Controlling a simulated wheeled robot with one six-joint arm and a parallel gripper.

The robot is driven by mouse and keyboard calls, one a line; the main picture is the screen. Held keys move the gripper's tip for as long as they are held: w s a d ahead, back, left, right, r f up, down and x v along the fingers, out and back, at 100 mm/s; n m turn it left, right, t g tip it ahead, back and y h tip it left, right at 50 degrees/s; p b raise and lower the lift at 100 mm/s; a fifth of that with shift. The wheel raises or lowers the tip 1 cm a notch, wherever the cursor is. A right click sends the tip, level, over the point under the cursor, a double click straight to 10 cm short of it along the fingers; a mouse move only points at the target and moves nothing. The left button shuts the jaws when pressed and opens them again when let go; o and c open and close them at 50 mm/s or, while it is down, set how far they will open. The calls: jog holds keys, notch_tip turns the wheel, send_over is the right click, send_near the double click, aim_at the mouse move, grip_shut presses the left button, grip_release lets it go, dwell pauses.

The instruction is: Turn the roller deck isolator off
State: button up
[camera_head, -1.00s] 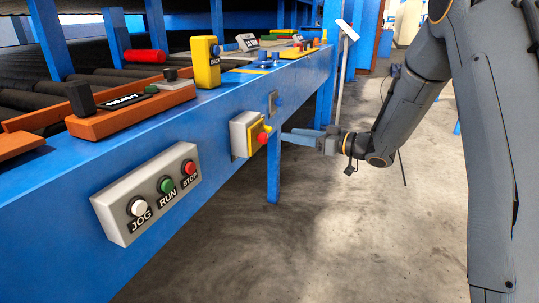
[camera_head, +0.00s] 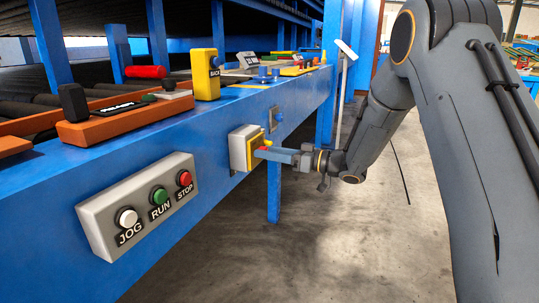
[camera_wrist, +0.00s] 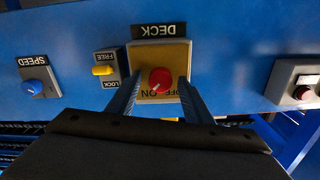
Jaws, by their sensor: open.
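The deck isolator is a grey box with a yellow plate (camera_head: 254,149) on the blue side rail. In the wrist view it is upside down, with a red knob (camera_wrist: 160,80) on the yellow plate (camera_wrist: 177,54), a DECK label above and OFF and ON marks below. My gripper (camera_wrist: 158,88) is open, with one finger on each side of the red knob. Whether the fingers touch the knob I cannot tell. In the head view my gripper (camera_head: 268,152) reaches the box from the right and its fingers hide most of the knob.
A JOG, RUN and STOP button box (camera_head: 140,203) is on the rail at left. A FREE/LOCK switch with a yellow lever (camera_wrist: 103,71) and a blue SPEED knob (camera_wrist: 34,87) sit beside the isolator. A yellow box (camera_head: 205,75) stands on the rail. Concrete floor (camera_head: 330,255) is clear.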

jog(key=c, duration=1.1)
jog(key=shift+o, duration=0.2)
jog(key=shift+n+p, duration=0.3)
jog(key=shift+n, duration=0.1)
jog(key=shift+s+f+n+p, duration=0.1)
jog(key=shift+n+p, duration=1)
jog(key=shift+n, duration=7.4)
jog(key=o, duration=1.1)
jog(key=shift+c, duration=0.2)
